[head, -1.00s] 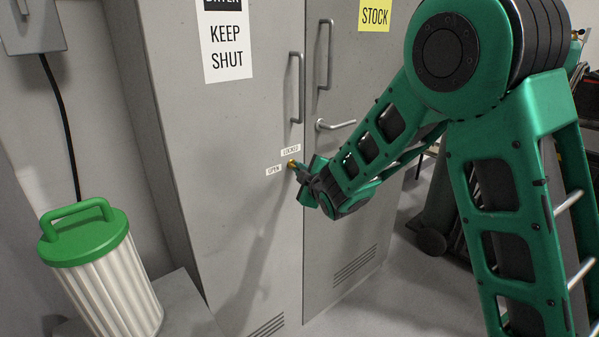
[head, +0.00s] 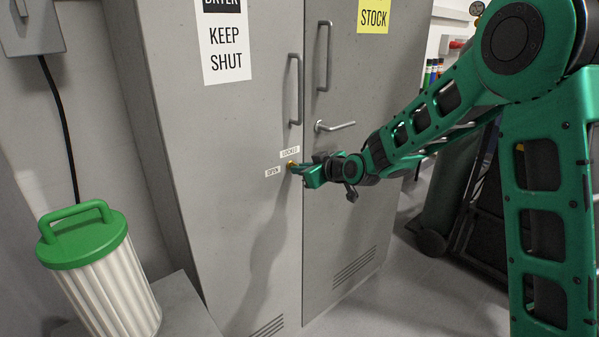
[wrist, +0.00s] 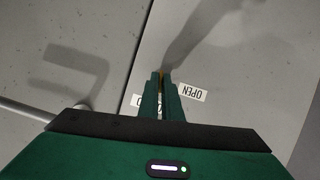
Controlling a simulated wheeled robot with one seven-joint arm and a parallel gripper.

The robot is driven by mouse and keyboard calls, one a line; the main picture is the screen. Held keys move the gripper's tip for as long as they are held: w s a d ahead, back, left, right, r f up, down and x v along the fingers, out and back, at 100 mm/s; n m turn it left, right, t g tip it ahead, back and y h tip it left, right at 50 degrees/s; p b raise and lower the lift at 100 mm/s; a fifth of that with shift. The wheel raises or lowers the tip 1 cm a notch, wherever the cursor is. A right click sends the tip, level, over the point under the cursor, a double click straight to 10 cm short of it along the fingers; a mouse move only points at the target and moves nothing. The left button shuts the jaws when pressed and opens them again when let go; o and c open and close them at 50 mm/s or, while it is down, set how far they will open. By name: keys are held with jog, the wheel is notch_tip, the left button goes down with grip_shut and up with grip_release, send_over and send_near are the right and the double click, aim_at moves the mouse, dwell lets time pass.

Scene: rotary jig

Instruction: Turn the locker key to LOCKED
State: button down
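The brass locker key (head: 291,165) sits in the grey locker door (head: 235,200), between the small OPEN label (head: 273,171) on its left and the LOCKED label (head: 290,152) above it. My gripper (head: 301,172) is at the key, its fingers close together around it. In the wrist view a sliver of brass (wrist: 161,72) shows between the green fingertips (wrist: 162,84), which are nearly shut. The OPEN label (wrist: 193,93) is upside down right of the fingers there. The LOCKED label (wrist: 143,101) is mostly hidden by them. The fingers cover the key's exact angle.
Door handles (head: 296,88) stand above the key, and a lever handle (head: 335,126) sticks out of the right door. A green-lidded ribbed canister (head: 105,280) stands at the lower left.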

jog(key=shift+d+f+m+g+y, duration=0.1)
jog(key=shift+m+g+y, duration=0.2)
jog(key=shift+m, duration=0.4)
jog(key=c, duration=2)
grip_release()
jog(key=v, duration=1)
jog(key=shift+s+d, duration=0.15)
jog(key=shift+d, duration=0.15)
